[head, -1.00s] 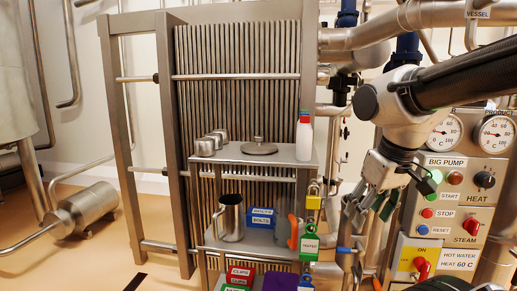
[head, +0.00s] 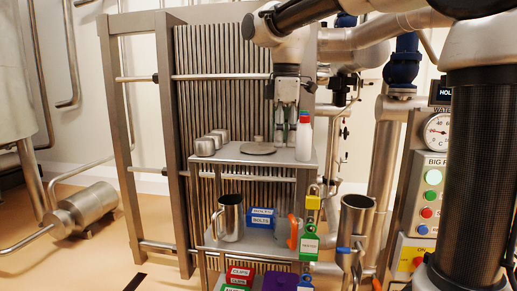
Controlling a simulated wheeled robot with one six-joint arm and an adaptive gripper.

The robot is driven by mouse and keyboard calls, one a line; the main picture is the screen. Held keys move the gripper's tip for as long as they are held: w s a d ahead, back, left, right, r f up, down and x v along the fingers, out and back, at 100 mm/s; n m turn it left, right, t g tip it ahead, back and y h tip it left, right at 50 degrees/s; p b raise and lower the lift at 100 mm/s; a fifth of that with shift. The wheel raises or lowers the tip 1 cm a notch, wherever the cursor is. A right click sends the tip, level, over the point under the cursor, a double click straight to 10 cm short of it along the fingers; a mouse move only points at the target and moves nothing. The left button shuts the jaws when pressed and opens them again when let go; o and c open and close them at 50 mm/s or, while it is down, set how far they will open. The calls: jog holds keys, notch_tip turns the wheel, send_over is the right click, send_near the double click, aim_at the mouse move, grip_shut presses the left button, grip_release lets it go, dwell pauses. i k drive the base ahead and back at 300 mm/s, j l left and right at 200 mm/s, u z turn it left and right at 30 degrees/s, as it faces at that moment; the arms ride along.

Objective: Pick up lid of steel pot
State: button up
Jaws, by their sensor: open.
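A flat round steel lid (head: 258,149) with a small upright knob (head: 258,140) lies on the top shelf of the trolley. My gripper (head: 285,138) hangs fingers down over the same shelf, just right of the lid and left of the white bottle. Its fingers are open with nothing seen between them, and they look apart from the knob. I cannot tell its exact depth relative to the lid. An open steel jug (head: 231,217) with a side handle stands on the shelf below. Whether it is the lid's pot, I cannot tell.
A white bottle with a red cap (head: 304,138) stands close right of my gripper. Several small steel cylinders (head: 212,143) stand left of the lid. A blue bolts box (head: 262,217) is on the lower shelf. A plate stack (head: 235,80) rises behind.

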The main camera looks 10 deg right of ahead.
aim_at(257, 147)
jog(key=i, duration=1)
